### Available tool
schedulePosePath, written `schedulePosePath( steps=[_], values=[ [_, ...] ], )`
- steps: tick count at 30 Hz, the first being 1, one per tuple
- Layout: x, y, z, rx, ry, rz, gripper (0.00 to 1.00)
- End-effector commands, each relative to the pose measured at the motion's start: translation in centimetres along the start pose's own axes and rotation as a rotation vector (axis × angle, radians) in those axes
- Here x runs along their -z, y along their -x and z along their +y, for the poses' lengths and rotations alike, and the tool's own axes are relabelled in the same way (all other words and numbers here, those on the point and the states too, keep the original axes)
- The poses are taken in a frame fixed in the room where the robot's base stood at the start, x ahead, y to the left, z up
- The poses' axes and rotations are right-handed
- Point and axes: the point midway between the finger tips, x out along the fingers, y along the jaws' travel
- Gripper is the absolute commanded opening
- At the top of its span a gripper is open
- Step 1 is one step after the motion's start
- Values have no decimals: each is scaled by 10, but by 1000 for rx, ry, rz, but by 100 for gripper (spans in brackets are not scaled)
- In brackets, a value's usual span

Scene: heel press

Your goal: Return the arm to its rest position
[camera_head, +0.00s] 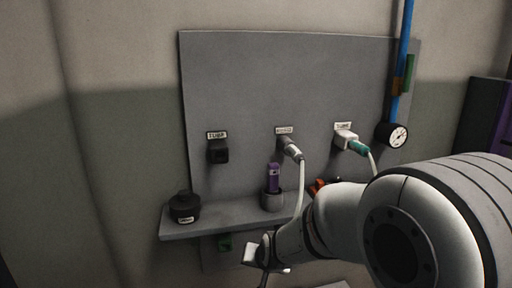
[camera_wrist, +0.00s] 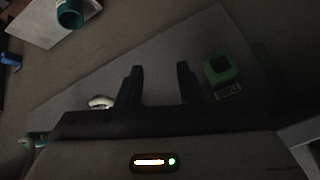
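My gripper (camera_head: 266,258) is low in the head view, in front of and below the shelf, at the end of my white arm. In the wrist view my gripper (camera_wrist: 159,72) has its two dark fingers apart, with nothing between them. The grey wall panel (camera_head: 240,80) stands behind. On it are a black socket (camera_head: 218,151) at left, a grey plug with a pale cable (camera_head: 291,148) in the middle, and a white socket with a teal plug (camera_head: 357,146) at right. My arm hides part of the shelf's right side.
A gauge (camera_head: 394,134) and blue pipe (camera_head: 402,60) are at right. A green square part (camera_wrist: 220,69) shows near the fingers. Pale cables hang near my arm.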

Motion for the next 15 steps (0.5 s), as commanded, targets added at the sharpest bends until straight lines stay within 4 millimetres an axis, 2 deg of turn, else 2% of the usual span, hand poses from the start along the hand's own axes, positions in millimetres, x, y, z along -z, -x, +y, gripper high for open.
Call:
schedulePosePath(
  steps=[1, 5, 9, 12, 15],
  values=[
    [12, 41, 8, -17, 15, -23, 34],
    [9, 114, 34, -71, 69, -120, 34],
    [-3, 190, 62, -133, 118, -223, 34],
    [-16, 235, 78, -173, 144, -291, 34],
    [-29, 267, 89, -205, 160, -345, 34]
  ],
)
